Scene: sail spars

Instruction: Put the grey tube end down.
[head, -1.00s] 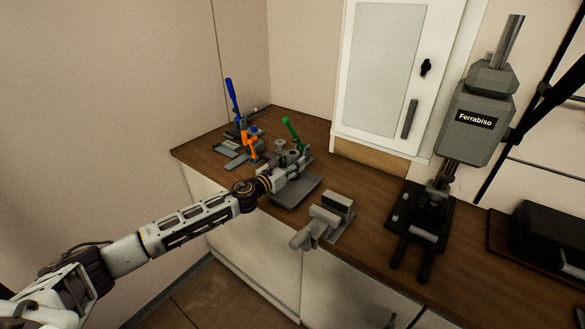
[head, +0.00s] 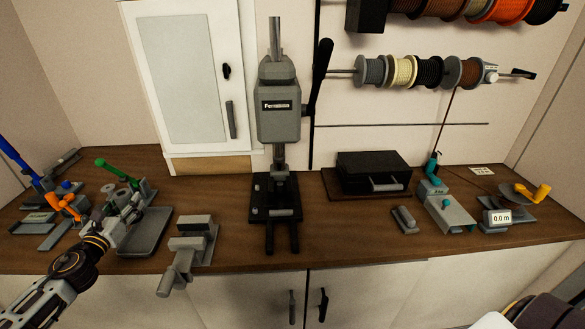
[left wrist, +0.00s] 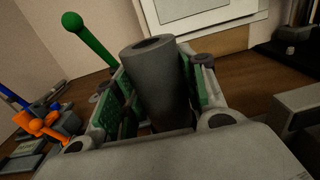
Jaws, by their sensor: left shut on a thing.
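My left gripper (head: 124,224) is over the left part of the wooden bench, beside a grey tray. In the left wrist view, the gripper (left wrist: 155,95) has its green-padded fingers shut on a grey tube end (left wrist: 158,75). The tube end is a thick hollow cylinder, its open round end showing at the top; its lower part is hidden by the gripper. I cannot make out the tube end clearly in the head view. My right gripper is not in view.
The grey tray (head: 152,240) lies just right of my left gripper. A green-handled tool (head: 118,170) and orange- and blue-handled tools stand close behind and left. A grey vise (head: 190,240) and a tall press (head: 280,110) stand further right. Bare bench (head: 345,235) lies right of the press.

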